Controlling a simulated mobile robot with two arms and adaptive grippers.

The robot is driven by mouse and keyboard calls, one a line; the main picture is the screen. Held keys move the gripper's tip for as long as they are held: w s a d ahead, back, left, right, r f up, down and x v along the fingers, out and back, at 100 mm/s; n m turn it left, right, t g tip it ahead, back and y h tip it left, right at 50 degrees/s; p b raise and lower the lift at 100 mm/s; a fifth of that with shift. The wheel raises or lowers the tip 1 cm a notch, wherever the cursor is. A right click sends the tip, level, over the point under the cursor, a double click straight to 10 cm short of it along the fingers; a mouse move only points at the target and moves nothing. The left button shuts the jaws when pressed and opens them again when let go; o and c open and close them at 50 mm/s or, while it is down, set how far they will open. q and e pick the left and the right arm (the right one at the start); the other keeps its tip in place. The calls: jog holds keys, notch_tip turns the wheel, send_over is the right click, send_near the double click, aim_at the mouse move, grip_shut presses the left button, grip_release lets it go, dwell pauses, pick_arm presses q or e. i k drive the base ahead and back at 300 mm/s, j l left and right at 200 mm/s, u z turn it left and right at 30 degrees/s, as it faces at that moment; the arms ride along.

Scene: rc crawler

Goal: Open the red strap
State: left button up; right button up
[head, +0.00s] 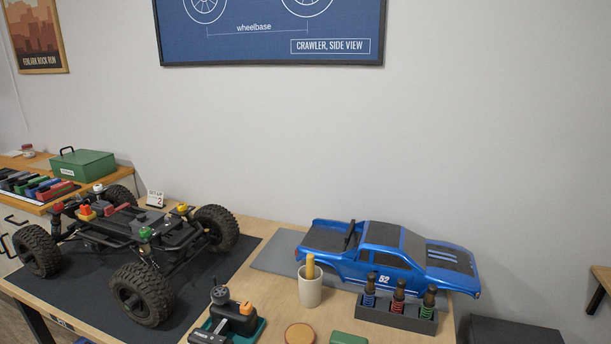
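The crawler chassis (118,226), black with four big tyres, stands on a dark mat at the left of the table. Red, green, yellow and white caps sit at the chassis corners. Neither of my grippers is in view.
A blue truck body (385,256) lies on a grey mat at the right. In front are a rack of shocks (395,316), a cream cup (310,288) and a controller (232,318) on a green stand. A green toolbox (82,165) stands on the side bench.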

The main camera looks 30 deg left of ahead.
aim_at(109, 210)
jog(key=u, duration=2.15)
